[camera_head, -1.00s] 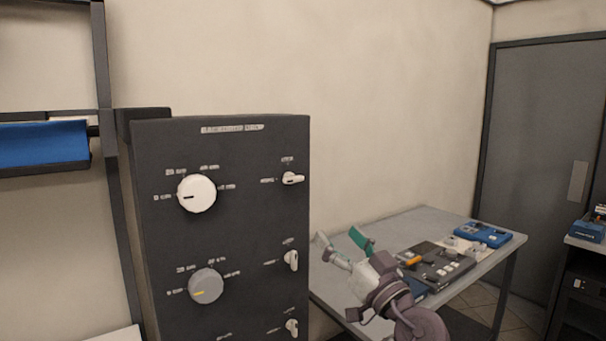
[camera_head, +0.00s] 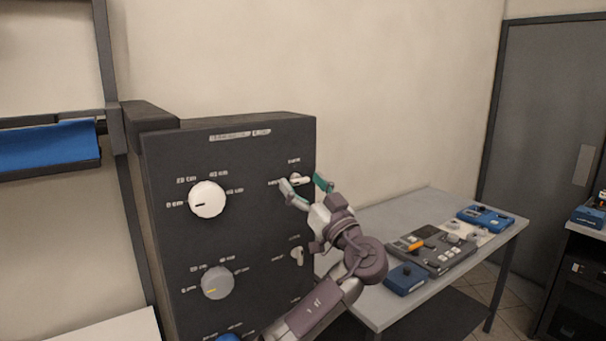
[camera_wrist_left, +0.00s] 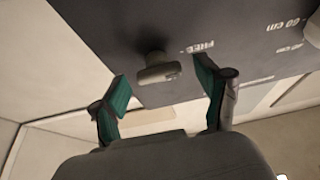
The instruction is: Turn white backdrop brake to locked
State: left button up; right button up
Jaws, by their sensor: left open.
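The white backdrop's brake, a small white lever knob (camera_head: 298,180), sits at the upper right of the dark control box (camera_head: 245,155), beside the large white dial (camera_head: 207,199). The lever lies about level, and my gripper partly covers it. In the left wrist view the knob (camera_wrist_left: 157,68) shows on its short stem, with a FREE label beside it. My left gripper (camera_head: 304,185) is open, one fingertip on each side of the knob in the picture. The wrist view shows the fingertips (camera_wrist_left: 163,83) apart and empty; contact cannot be told. My right gripper is not in view.
A grey dial (camera_head: 217,283) and a second lever knob (camera_head: 298,256) sit lower on the box. A grey table (camera_head: 395,208) with a dark console (camera_head: 440,250) and blue devices stands at right. A blue roll (camera_head: 48,147) hangs at left.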

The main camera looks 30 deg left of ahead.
pick_arm(q)
jog(key=shift+w+a, duration=0.15)
jog(key=shift+a, duration=0.15)
